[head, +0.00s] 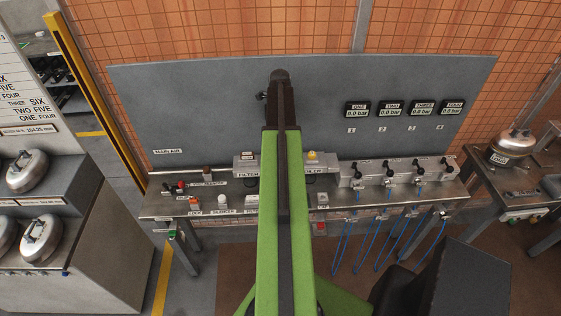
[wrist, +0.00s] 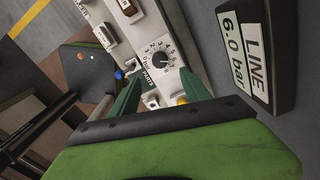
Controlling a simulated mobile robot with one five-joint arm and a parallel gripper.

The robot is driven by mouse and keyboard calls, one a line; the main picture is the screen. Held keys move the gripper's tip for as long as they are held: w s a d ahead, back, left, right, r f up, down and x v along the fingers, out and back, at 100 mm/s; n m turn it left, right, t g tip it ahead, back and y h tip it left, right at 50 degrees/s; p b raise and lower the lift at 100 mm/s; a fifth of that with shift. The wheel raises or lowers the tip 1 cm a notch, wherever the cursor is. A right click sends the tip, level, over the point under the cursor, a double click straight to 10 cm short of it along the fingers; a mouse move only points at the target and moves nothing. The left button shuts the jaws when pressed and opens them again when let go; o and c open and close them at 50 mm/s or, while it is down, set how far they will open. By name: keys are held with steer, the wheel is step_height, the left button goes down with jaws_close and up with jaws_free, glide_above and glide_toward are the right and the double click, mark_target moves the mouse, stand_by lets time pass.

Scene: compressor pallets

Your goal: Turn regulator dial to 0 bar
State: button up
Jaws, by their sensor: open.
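The regulator dial (wrist: 160,60), a dark round knob ringed by printed numbers on a pale panel, shows in the wrist view. Its exact pointer setting is too small to read surely. A tilted display (wrist: 245,50) beside it reads LINE 6.0 bar. My gripper (wrist: 161,80) is open, its two green fingers pointing toward the dial, one on either side of its lower edge in the picture. Nothing is between the fingers, and I cannot tell whether they touch the dial. In the head view my arm hides the dial and the gripper.
In the wrist view a blue knob (wrist: 119,74) and a yellow knob (wrist: 182,100) sit near the fingers. In the head view, displays (head: 405,109) ONE to FOUR read 0.0 bar above a valve row (head: 390,175) with blue hoses.

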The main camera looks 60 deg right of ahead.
step_height(320, 180, down, 12)
steer(key=b, duration=1)
steer(key=shift+r, duration=0.15)
steer(key=shift+r, duration=0.1)
jaws_close()
steer(key=shift+d, duration=0.3)
steer(key=shift+a, duration=0.2)
steer(key=shift+n, duration=0.3)
